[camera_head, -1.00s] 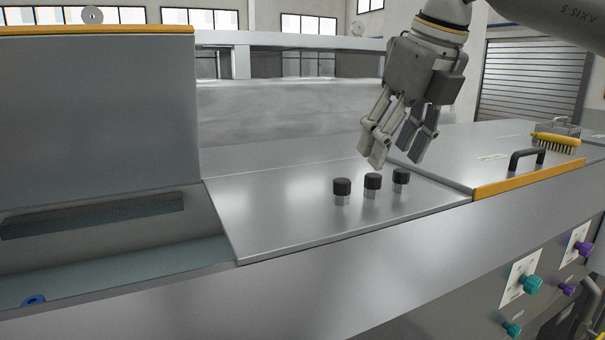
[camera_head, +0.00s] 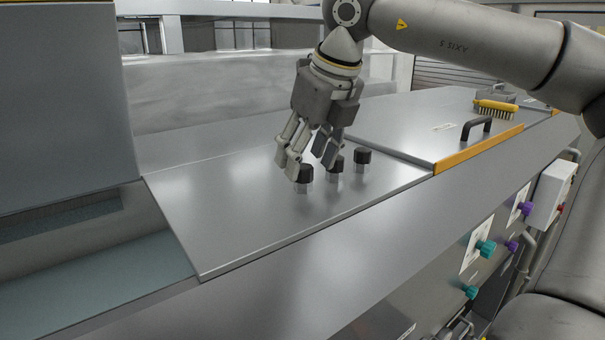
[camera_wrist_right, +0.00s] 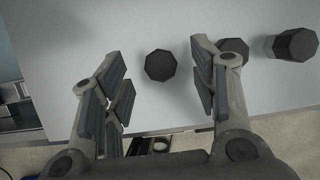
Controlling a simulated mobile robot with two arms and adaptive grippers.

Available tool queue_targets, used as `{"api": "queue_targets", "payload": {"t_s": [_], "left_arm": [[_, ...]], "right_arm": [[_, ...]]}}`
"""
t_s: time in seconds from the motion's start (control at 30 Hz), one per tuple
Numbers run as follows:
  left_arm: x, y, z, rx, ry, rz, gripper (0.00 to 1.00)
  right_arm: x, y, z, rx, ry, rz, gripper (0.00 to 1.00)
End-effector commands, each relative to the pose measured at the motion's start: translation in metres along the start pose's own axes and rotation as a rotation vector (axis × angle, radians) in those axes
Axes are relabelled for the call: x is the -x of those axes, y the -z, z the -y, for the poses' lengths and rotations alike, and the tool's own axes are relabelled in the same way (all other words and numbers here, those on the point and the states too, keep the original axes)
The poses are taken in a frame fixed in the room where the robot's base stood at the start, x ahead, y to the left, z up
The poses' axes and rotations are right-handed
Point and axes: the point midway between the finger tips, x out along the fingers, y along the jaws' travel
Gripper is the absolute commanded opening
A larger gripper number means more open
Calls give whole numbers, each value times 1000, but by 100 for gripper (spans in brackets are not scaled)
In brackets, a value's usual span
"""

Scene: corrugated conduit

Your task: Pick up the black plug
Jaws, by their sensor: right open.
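Three black-capped plugs with pale lower parts stand in a row on the grey metal panel: a left plug (camera_head: 303,175), a middle plug (camera_head: 336,165) and a right plug (camera_head: 362,158). My right gripper (camera_head: 309,163) is open and empty, pointing down just above the left and middle plugs. In the right wrist view the left plug (camera_wrist_right: 160,65) shows between the open fingers, the middle plug (camera_wrist_right: 234,47) is partly behind the right finger, and the right plug (camera_wrist_right: 294,46) is outside it. I cannot tell whether a finger touches a plug. My left gripper is not in view.
The metal panel (camera_head: 230,215) is clear left of the plugs. An open recess (camera_head: 100,265) lies at its left. At right is a lid with a black handle (camera_head: 477,127) and an orange edge; a yellow brush (camera_head: 495,108) lies behind. Colored knobs (camera_head: 485,249) line the front.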

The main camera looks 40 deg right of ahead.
Motion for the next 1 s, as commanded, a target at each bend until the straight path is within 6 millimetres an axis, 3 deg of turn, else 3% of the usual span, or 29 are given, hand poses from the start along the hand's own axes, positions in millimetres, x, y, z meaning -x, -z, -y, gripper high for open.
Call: {"api": "queue_targets", "payload": {"t_s": [0.07,0.2,0.5,0.87,1.0], "left_arm": [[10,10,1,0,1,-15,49],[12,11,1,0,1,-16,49],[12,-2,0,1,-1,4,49],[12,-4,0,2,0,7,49],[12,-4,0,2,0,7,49]], "right_arm": [[-10,2,-1,2,-3,-5,54],[-28,1,0,-1,0,-2,54],[-32,1,0,-2,0,1,53],[-32,1,0,-2,0,1,7],[-32,1,0,-2,0,1,4]]}}
